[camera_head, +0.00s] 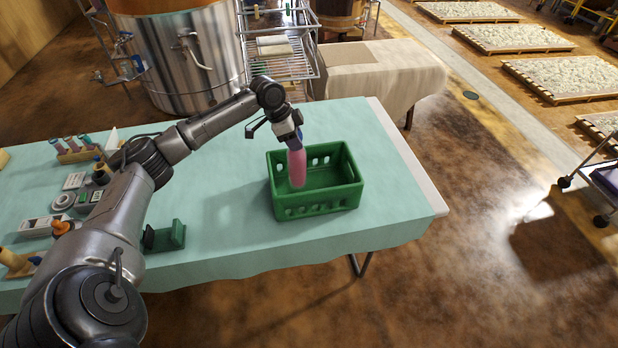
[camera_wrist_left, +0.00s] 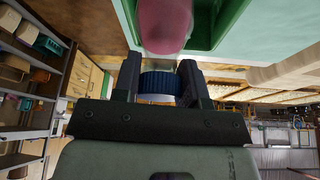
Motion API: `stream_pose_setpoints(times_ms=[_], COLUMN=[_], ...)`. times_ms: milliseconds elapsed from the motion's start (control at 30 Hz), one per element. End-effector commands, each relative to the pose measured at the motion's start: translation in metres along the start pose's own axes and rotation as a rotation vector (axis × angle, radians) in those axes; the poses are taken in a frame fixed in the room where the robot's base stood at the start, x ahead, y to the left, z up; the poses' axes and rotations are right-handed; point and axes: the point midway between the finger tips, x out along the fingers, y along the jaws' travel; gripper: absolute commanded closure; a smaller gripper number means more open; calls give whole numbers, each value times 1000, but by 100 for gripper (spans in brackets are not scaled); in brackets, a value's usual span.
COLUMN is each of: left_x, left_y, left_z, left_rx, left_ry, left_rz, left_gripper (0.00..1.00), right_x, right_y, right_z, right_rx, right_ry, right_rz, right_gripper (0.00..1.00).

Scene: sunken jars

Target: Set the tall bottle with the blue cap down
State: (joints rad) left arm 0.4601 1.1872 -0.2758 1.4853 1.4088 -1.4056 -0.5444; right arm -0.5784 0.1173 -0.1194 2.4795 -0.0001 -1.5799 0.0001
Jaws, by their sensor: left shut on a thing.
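The tall bottle (camera_head: 297,168) has a pink body and hangs upright from my left gripper (camera_head: 291,137). In the left wrist view the gripper (camera_wrist_left: 160,85) is shut on its ribbed blue cap (camera_wrist_left: 160,84), and the pink body (camera_wrist_left: 165,24) extends past the fingertips. In the head view the bottle overlaps the left part of the green crate (camera_head: 318,209). Its lower end shows in front of the crate's inside; I cannot tell whether it touches the crate floor. My right gripper is not in view.
The crate stands on a table with a teal cloth (camera_head: 225,215). A small green holder (camera_head: 165,237) is left of it. Several small items, including a wooden tube rack (camera_head: 78,153), lie at the table's left. A steel vat (camera_head: 185,60) and wire rack (camera_head: 280,62) stand behind.

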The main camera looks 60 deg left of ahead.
Motion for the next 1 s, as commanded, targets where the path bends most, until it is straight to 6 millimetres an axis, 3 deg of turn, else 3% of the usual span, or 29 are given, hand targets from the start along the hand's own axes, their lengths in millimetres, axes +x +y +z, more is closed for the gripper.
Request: stream_pose_setpoints(times_ms=[200,467,733,1000], left_x=[29,46,79,84], left_y=[0,0,0,0], left_z=[12,19,33,35], left_rx=[-1,0,-1,0], left_ry=[0,0,0,2], left_rz=[1,-1,0,-2], left_gripper=[100,100,100,100], right_x=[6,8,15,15], right_y=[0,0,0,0], right_z=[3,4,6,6], right_rx=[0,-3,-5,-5], right_ry=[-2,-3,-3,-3], right_rz=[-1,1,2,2], right_gripper=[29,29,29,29])
